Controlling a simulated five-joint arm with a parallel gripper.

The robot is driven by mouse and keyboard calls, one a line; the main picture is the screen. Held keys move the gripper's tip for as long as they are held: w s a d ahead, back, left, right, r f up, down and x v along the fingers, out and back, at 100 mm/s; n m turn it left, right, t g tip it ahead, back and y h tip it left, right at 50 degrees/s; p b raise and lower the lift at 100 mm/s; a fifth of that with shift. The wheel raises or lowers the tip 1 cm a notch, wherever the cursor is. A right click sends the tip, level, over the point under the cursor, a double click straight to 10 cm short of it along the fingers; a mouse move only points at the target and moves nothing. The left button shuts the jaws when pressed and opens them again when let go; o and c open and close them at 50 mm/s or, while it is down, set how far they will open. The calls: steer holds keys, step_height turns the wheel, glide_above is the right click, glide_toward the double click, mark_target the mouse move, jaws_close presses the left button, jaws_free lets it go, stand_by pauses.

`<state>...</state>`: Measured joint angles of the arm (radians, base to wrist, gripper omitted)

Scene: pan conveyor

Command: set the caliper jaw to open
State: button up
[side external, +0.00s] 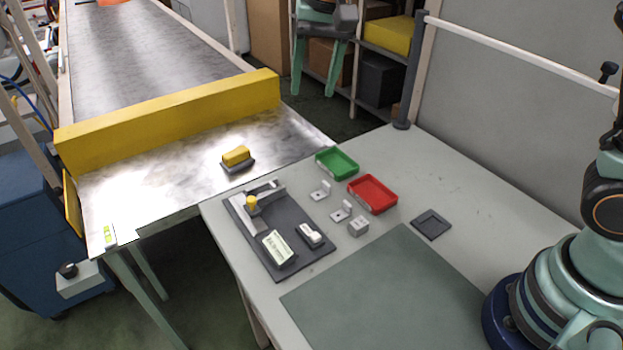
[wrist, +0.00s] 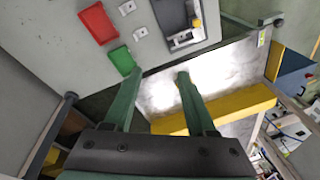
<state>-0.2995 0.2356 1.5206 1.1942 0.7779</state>
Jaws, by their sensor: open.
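The caliper (side external: 244,222) is a pale grey L-shaped piece on a dark plate (side external: 299,226) near the table's left edge. A yellow knob (side external: 251,203) stands on it. The jaw gap is too small to read in either view. In the wrist view, part of the caliper (wrist: 186,40) and its yellow knob (wrist: 197,23) show at the top, and the frame edge cuts the plate. My gripper (wrist: 160,74) has its two green fingers apart with nothing between them. In the side view, my gripper (side external: 313,94) hangs high, pointing down, well apart from the caliper.
A green tray (side external: 337,161) and a red tray (side external: 372,194) lie right of the plate, with small metal brackets nearby. A post and rail edge the table. The front mat (side external: 385,300) is clear.

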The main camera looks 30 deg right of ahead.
steer(key=w+a+f+m+g, duration=0.1)
steer(key=w+a+f+m, duration=0.1)
steer(key=w+a+f, duration=0.4)
steer(key=m+g, duration=0.1)
steer(key=m, duration=0.1)
glide_above(251, 198)
step_height(251, 198, down, 4)
steer(key=shift+h, duration=0.3)
step_height(251, 198, down, 12)
steer(key=shift+s+f, duration=0.1)
steer(key=shift+f, duration=0.05)
jaws_close()
stand_by(0.8)
